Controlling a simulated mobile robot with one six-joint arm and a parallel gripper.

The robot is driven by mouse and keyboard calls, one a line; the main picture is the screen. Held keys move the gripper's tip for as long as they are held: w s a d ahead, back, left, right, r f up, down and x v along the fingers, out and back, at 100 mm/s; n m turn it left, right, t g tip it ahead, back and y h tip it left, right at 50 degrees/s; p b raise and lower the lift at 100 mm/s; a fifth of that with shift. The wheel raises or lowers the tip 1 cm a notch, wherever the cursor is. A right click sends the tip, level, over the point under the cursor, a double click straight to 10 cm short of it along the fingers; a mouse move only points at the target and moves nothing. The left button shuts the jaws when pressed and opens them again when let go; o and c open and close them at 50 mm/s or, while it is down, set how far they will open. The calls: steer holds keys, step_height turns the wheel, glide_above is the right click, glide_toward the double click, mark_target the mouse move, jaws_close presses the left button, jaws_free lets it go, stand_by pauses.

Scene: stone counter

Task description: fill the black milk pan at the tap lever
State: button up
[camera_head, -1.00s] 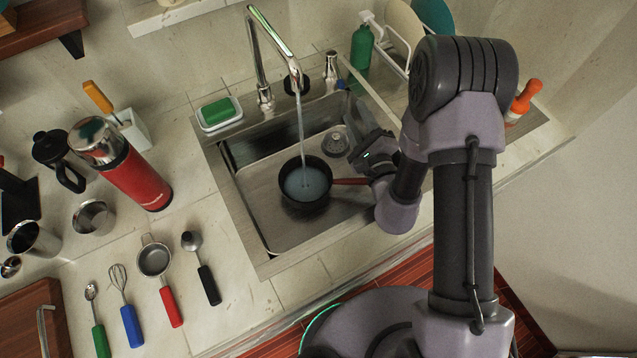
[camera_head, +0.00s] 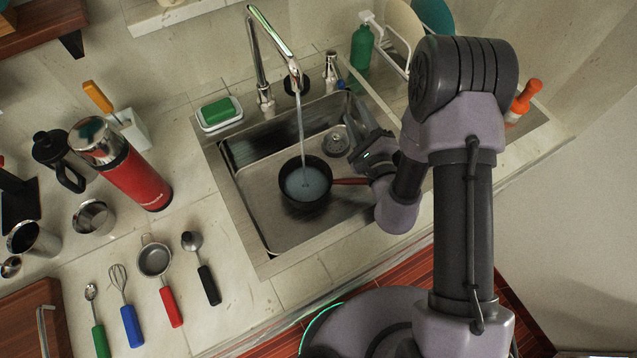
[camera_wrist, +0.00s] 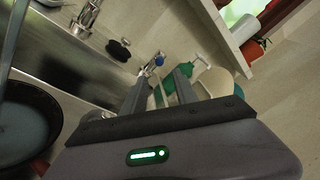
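The black milk pan (camera_head: 306,201) stands in the sink under the tap spout (camera_head: 295,78), with pale water in it. A stream of water runs from the spout into the pan. Its red handle (camera_head: 350,181) points right, its end hidden by my wrist. The pan's dark rim (camera_wrist: 42,100) shows at left in the wrist view. A small chrome fitting with a blue tip (camera_wrist: 160,59), apparently the tap lever (camera_head: 331,68), stands right of the spout base. My gripper (camera_head: 354,108) is open and empty over the sink's right side, its fingers (camera_wrist: 158,88) apart and pointing toward the lever.
The steel sink (camera_head: 262,226) has a drain strainer (camera_head: 336,142) near the gripper. A green bottle (camera_head: 362,47) and a dish rack (camera_head: 386,40) stand behind it. A soap dish (camera_head: 219,113) is at the back left.

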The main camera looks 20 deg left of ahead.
steer(key=m+p, duration=0.1)
steer(key=m, duration=0.1)
steer(key=m+g+p, duration=0.4)
steer(key=m, duration=1.5)
glide_toward(337, 72)
steer(key=x, duration=0.6)
steer(key=f+x, duration=0.1)
steer(key=x, duration=0.2)
steer(key=shift+w+a, duration=0.35)
steer(key=shift+w, duration=0.1)
steer(key=shift+c, duration=0.2)
jaws_close()
